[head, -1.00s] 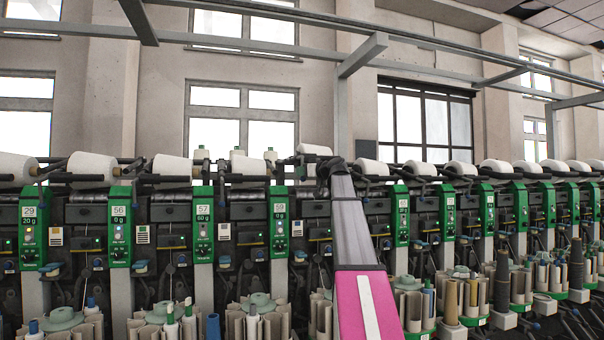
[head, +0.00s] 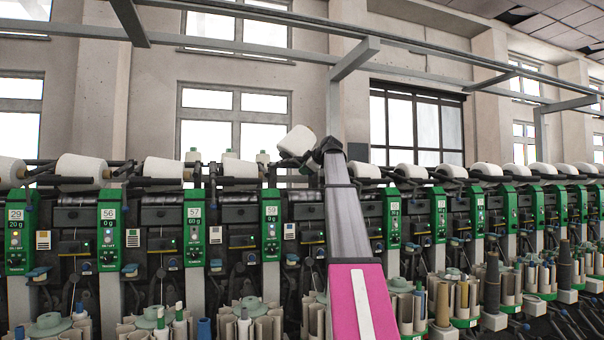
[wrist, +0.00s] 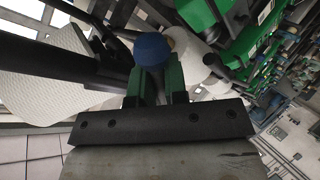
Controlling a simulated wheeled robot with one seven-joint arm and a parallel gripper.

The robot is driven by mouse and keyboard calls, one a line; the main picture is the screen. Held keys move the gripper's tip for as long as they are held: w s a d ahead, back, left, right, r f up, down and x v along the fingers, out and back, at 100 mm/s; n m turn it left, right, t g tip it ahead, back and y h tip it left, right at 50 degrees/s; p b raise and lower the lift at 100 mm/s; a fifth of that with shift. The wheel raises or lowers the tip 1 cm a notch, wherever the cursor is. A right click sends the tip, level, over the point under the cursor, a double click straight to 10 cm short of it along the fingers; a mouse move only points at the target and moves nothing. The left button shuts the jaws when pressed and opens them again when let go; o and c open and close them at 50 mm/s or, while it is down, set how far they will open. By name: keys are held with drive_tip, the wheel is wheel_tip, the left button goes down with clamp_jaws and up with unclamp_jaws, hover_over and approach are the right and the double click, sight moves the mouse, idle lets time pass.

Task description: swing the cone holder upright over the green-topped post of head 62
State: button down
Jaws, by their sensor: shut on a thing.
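My gripper (head: 328,149) is at the cone holder, beside a white cone (head: 297,140) that stands tilted above the row of cones. In the wrist view, the green fingers of my gripper (wrist: 157,78) are shut on a round blue knob (wrist: 152,48). The white cone also shows at the left of the wrist view (wrist: 45,85), beside dark holder arms (wrist: 55,58). Small green-topped posts (head: 262,156) stand behind the row to the left of the tilted cone. I cannot read a number 62, and my arm hides part of the machine front.
White cones lie along the row on both sides, such as one at the left (head: 82,168) and one at the right (head: 403,172). Green head panels (head: 271,228) line the front. A grey overhead beam (head: 355,58) crosses above. Open air lies above the tilted cone.

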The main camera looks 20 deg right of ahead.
drive_tip(key=r+n+h, duration=0.1)
drive_tip(key=d+r+n+h, duration=0.1)
drive_tip(key=shift+h, duration=0.4)
drive_tip(key=shift+r+n+h, duration=0.55)
drive_tip(key=shift+n+h, duration=0.15)
drive_tip(key=shift+n, duration=0.1)
drive_tip(key=c, duration=1.2)
unclamp_jaws()
drive_tip(key=v, duration=1)
drive_tip(key=shift+s+r, duration=0.25)
drive_tip(key=shift+r, duration=0.1)
drive_tip(key=shift+s, duration=0.1)
